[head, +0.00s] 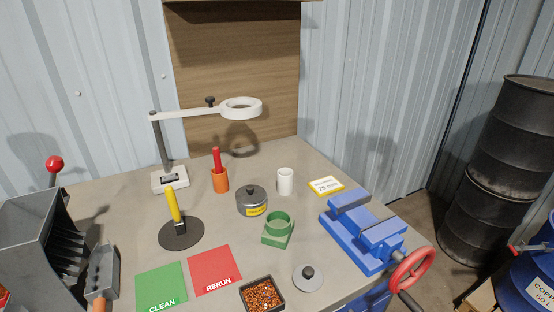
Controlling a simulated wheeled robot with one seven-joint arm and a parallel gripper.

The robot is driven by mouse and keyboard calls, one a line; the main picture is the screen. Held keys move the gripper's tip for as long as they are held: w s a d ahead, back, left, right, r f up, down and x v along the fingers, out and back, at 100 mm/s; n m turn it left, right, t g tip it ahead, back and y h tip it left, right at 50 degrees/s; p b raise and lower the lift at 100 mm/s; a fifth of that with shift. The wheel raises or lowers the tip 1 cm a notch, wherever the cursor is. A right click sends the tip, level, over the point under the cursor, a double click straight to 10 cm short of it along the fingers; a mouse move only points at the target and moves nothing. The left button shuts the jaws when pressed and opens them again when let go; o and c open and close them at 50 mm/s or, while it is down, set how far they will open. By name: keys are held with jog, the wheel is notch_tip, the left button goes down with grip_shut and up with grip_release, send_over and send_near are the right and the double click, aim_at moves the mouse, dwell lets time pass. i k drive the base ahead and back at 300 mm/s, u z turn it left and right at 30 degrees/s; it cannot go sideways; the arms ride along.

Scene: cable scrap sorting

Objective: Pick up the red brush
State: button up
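A red upright handle (216,158), which looks like the red brush, stands in an orange cup (220,182) on the bench, behind the middle. Its lower end is hidden inside the cup, so I cannot see bristles. My gripper is not in the head view.
On the grey bench (310,158), a magnifier lamp (240,108) rises behind the cup. A yellow-handled tool (174,205) stands on a black disc in front. A lidded grey pot (251,202) and white cup (285,181) are to the right, with a blue vise (365,235) beyond.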

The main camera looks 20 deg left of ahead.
aim_at(216, 151)
jog(key=z, duration=1.75)
jog(key=i, duration=0.15)
jog(key=u, duration=3.25)
